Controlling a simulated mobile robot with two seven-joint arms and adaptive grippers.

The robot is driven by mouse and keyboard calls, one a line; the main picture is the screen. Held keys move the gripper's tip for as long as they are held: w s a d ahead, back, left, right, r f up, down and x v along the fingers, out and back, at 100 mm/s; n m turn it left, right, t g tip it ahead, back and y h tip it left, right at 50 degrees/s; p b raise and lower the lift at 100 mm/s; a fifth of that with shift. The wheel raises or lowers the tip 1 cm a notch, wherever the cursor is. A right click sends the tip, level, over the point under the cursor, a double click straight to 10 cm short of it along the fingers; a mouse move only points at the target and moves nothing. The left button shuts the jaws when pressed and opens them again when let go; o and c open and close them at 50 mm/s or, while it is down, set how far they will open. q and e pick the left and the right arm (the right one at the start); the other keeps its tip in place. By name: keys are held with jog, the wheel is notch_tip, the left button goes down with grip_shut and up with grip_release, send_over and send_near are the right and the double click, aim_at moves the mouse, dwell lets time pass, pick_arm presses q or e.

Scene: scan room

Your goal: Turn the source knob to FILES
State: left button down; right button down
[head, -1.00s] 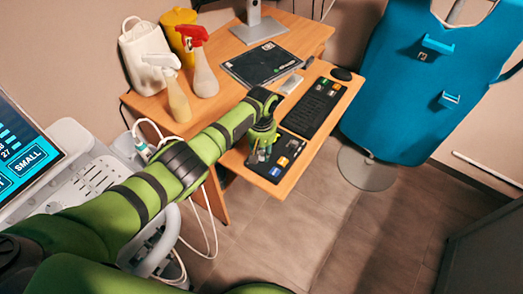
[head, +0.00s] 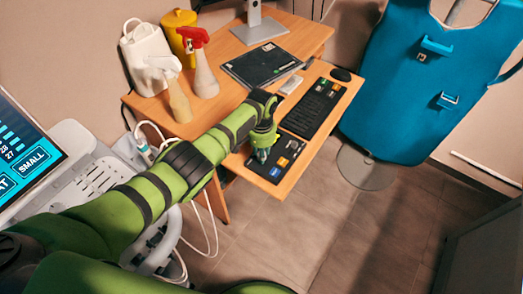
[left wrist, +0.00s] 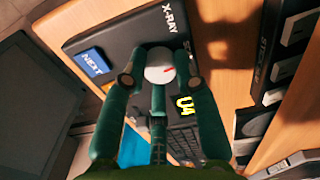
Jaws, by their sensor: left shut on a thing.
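The source knob is a round pale knob with a red mark (left wrist: 158,66) on a dark panel (left wrist: 115,38). In the left wrist view its red mark points to the right. My left gripper (left wrist: 162,74) is shut on the knob, one finger on each side. Lettering X-RAY shows above the knob and yellow U4 below right; another label is partly covered, and no FILES label is readable. In the head view my left gripper (head: 262,154) is at the small panel (head: 276,176) on the desk's front part and hides the knob.
A blue NEXT key (left wrist: 91,64) is close to the left finger. A keyboard (head: 312,108) lies beside the panel on the wooden desk (head: 318,152). Spray bottles (head: 204,75) stand at the back left. A blue apron (head: 405,95) hangs at the right.

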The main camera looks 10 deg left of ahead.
pick_arm(q)
jog(key=m, duration=0.5)
jog(key=shift+m, duration=0.3)
jog(key=m, duration=0.5)
jog(key=shift+m, duration=0.3)
jog(key=c, duration=0.9)
grip_release()
jog(key=shift+c, duration=0.2)
